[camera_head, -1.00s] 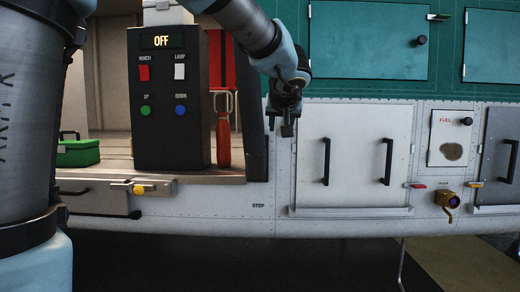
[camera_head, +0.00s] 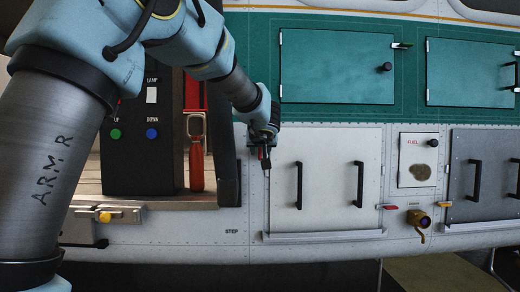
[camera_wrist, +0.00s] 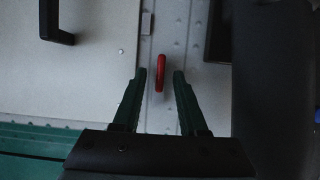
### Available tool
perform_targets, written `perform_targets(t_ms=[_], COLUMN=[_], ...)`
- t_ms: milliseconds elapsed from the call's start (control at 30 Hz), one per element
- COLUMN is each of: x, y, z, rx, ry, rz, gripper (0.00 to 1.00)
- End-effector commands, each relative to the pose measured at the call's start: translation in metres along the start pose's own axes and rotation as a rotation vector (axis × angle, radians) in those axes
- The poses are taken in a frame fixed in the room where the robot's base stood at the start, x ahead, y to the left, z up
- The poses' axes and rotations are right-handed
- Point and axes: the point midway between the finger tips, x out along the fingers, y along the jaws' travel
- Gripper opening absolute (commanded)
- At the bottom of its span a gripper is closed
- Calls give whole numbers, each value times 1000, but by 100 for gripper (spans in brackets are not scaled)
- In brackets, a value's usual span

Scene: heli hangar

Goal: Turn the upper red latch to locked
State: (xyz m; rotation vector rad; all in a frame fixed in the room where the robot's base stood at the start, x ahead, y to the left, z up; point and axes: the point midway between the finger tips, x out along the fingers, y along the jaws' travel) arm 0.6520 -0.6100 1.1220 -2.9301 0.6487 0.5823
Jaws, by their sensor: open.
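A red latch (camera_wrist: 160,72) shows in the wrist view, with its long side running up and down the picture. It sits on the grey strip beside the edge of the white door (camera_head: 330,150). My gripper (camera_head: 266,164) is at the upper left edge of that door in the head view, where it hides the latch. The fingers are open, one on each side of the latch, with a gap on both sides. I cannot tell how near the tips are to the panel. Another red latch (camera_head: 387,207) lies level at the lower right of the door.
The white door has two black handles (camera_head: 299,186). A black control box (camera_head: 142,150) and a red strap (camera_head: 196,160) stand in the opening to the left. Teal doors (camera_head: 337,66) are above. A fuel panel (camera_head: 418,160) and a yellow fitting (camera_head: 419,218) are to the right.

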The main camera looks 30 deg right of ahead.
Motion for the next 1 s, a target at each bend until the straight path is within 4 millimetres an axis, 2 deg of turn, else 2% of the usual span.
perform_targets(t_ms=[333, 700, 1000], x=[4, 3, 3], y=[0, 0, 0], z=[0, 0, 0], rx=[-1, 0, 0], ry=[0, 0, 0], rz=[0, 0, 0], gripper=[41, 0, 0])
